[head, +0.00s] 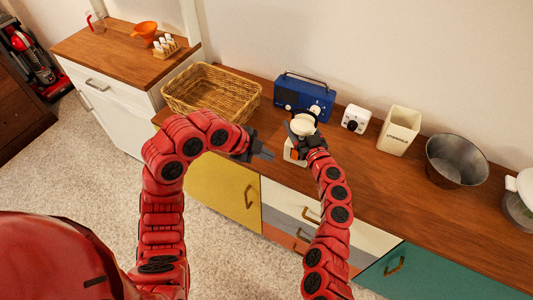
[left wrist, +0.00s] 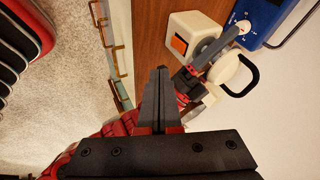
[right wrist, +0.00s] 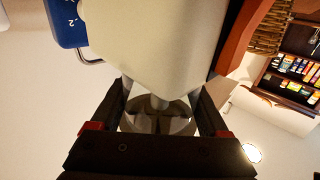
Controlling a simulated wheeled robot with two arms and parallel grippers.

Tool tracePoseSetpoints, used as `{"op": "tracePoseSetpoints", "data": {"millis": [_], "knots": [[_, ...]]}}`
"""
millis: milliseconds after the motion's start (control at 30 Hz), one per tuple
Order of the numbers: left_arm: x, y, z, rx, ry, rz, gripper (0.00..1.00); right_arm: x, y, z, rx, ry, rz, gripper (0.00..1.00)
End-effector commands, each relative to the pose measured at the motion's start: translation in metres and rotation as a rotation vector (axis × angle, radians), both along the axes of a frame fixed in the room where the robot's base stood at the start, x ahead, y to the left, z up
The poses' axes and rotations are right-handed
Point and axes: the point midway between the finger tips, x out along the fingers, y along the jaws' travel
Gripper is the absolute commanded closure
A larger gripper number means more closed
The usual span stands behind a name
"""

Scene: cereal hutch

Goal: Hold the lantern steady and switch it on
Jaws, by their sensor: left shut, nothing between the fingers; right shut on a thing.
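The lantern is cream with a square base (head: 294,152), a grey middle and a rounded top (head: 303,124). It appears to stand upright near the counter's front edge. The left wrist view shows the orange square switch (left wrist: 180,43) on its base and a dark handle loop (left wrist: 252,70) at its top. My right gripper (head: 304,140) is shut on the lantern's narrow grey middle; the right wrist view shows a finger on each side of it. My left gripper (head: 269,154) is shut and empty, left of the base and apart from it, with its tips (left wrist: 162,72) below the switch in the left wrist view.
A blue radio (head: 304,97) stands close behind the lantern. A wicker basket (head: 211,88) is at the left. A white dial box (head: 355,118), a cream canister (head: 399,130) and a metal bucket (head: 456,160) stand to the right. The front counter right of the lantern is clear.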

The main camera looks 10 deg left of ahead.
Motion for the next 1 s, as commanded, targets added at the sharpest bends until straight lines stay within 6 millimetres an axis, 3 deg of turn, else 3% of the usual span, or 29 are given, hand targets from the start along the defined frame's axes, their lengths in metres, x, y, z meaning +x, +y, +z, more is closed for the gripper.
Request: {"op": "tracePoseSetpoints", "data": {"millis": [300, 467, 767, 1000], "knots": [[-0.001, 0.001, 0.001, 0.000, 0.001, 0.000, 1.00, 0.000, -0.001, 0.000, -0.001, 0.000, -0.001, 1.00], [-0.005, 0.001, -0.013, 0.016, 0.045, -0.002, 1.00, 0.000, -0.001, 0.000, 0.000, -0.001, -0.001, 1.00], [-0.004, 0.000, -0.015, 0.014, 0.046, -0.001, 1.00, 0.000, -0.001, 0.000, 0.000, -0.001, -0.001, 1.00], [0.005, -0.016, -0.042, 0.015, 0.055, -0.003, 1.00, 0.000, -0.001, 0.000, 0.000, -0.001, -0.001, 1.00]]}}
